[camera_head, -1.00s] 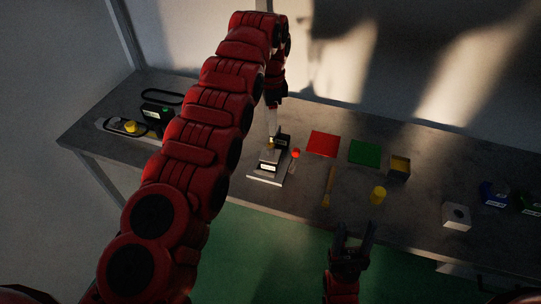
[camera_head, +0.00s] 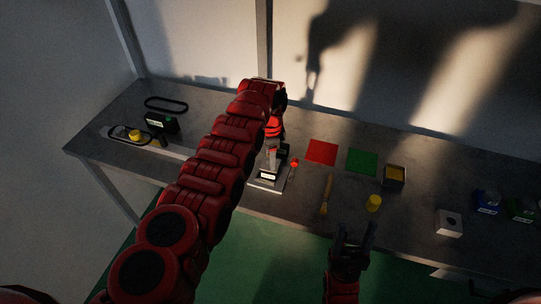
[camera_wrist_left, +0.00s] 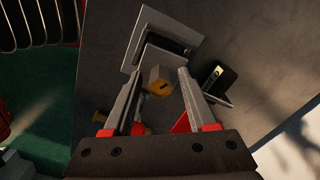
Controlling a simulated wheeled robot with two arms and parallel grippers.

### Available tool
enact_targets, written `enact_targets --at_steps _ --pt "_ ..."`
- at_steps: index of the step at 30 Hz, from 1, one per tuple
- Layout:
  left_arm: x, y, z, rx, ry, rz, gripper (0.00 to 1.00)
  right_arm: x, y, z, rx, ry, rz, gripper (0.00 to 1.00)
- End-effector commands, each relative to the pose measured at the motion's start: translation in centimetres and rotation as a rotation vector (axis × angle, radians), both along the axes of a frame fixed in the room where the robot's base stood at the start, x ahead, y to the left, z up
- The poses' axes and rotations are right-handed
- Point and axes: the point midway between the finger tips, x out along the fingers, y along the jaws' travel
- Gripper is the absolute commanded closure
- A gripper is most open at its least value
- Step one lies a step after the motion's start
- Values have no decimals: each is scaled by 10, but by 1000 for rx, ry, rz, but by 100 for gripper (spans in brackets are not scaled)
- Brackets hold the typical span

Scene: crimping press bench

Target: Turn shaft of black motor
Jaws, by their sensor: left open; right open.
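A black box-shaped unit (camera_head: 161,122) with a green spot stands at the bench's left, beside a yellow round part (camera_head: 135,134) and a black belt. I cannot tell for sure whether it is the black motor. My left gripper (camera_head: 271,151) is over the press-like fixture (camera_head: 268,184) at mid-bench, partly hidden by its arm. A black labelled part (camera_wrist_left: 218,78) stands right of the fingers. My right gripper (camera_head: 354,238) is open and empty at the bench's front.
A red-tipped part (camera_head: 294,163), red square (camera_head: 321,152), green square (camera_head: 363,162), brush-like tool (camera_head: 326,195), yellow cylinder (camera_head: 373,203) and open box (camera_head: 395,176) lie to the right. A grey block (camera_head: 449,223) and a blue unit (camera_head: 487,201) stand farther right.

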Motion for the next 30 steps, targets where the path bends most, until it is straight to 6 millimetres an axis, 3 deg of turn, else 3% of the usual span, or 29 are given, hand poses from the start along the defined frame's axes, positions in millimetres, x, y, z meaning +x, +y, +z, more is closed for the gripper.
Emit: enact_targets --at_steps 2,12,23,30 --pt "0 0 0 0 0 0 43 0 0 0 0 0 0 43" --pt "0 0 0 0 1 0 100 0 0 0 0 0 0 43" --pt "0 0 -1 0 1 18 100 0 0 -4 0 0 0 43" --pt "1 0 -4 -1 -3 128 100 0 0 -21 0 0 0 43"
